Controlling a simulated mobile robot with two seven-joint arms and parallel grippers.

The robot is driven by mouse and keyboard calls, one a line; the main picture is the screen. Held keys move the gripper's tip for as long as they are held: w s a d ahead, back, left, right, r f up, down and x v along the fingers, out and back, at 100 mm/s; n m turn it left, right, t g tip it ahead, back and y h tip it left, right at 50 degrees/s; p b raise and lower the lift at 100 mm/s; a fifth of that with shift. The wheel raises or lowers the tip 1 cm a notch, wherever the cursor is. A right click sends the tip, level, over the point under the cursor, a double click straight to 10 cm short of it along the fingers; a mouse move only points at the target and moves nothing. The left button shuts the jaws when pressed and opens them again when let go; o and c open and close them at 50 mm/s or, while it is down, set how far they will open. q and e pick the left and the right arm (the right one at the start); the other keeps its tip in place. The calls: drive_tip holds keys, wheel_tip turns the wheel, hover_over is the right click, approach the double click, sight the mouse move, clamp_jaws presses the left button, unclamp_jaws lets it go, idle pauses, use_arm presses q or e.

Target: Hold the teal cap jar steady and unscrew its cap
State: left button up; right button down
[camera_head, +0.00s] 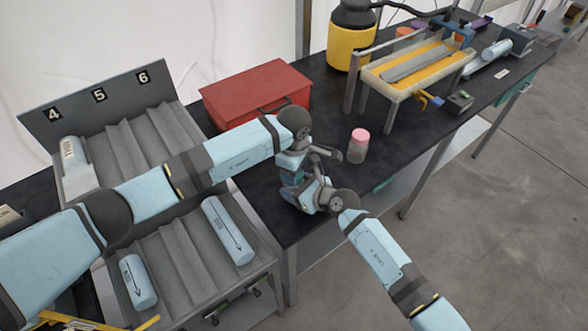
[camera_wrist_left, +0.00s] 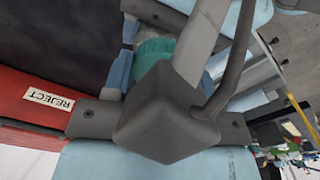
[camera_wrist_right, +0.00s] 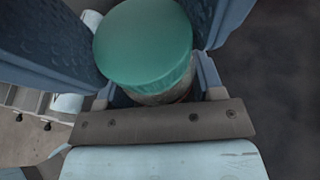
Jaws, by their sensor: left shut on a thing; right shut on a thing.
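The teal cap (camera_wrist_right: 143,45) is on top of the jar in the right wrist view, and a strip of the clear jar body (camera_wrist_right: 165,93) shows under it. My right gripper (camera_head: 301,193) is shut on the jar body, below the cap. The cap also shows in the left wrist view (camera_wrist_left: 152,47), between the fingers of my left gripper (camera_head: 293,172), which is shut on it. My own wrist parts cover some of the cap there. In the head view the two grippers meet over the black table and hide most of the jar. I cannot see a gap between cap and jar.
A pink-capped jar (camera_head: 359,145) stands just right of the grippers. A red box (camera_head: 256,93) is behind them, with a REJECT label (camera_wrist_left: 48,99). A grey rack with blue cylinders (camera_head: 228,230) is at left. A yellow container (camera_head: 349,40) stands at the back.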

use_arm(q)
drive_tip(key=shift+n, duration=1.2)
drive_tip(key=o, duration=1)
